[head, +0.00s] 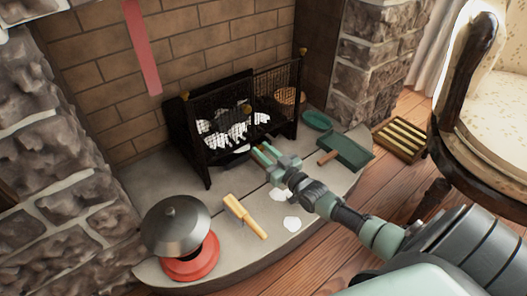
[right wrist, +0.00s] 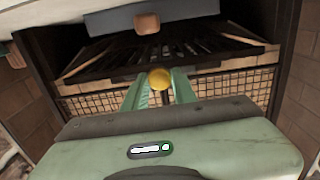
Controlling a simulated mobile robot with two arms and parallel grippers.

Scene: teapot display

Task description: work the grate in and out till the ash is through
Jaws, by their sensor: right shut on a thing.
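The black fire basket (head: 184,128) stands on the hearth against the brick wall, with white, ash-like lumps (head: 226,127) inside. My right gripper (head: 265,152) is at the basket's low front. In the right wrist view its green fingers (right wrist: 158,92) are shut on a round brass knob (right wrist: 160,78), which shows between the fingertips. Dark grate bars (right wrist: 165,52) and wire mesh (right wrist: 95,102) lie beyond the knob. How far the grate is pulled out is hard to tell. My left gripper is not in view.
White patches (head: 291,223) lie on the hearth. A wooden-handled brush (head: 244,215), a grey dome (head: 175,224) over a red base (head: 190,264), a green dustpan (head: 347,151) and a green dish (head: 317,121) surround the arm. A slatted wooden box (head: 402,139) and armchair stand right.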

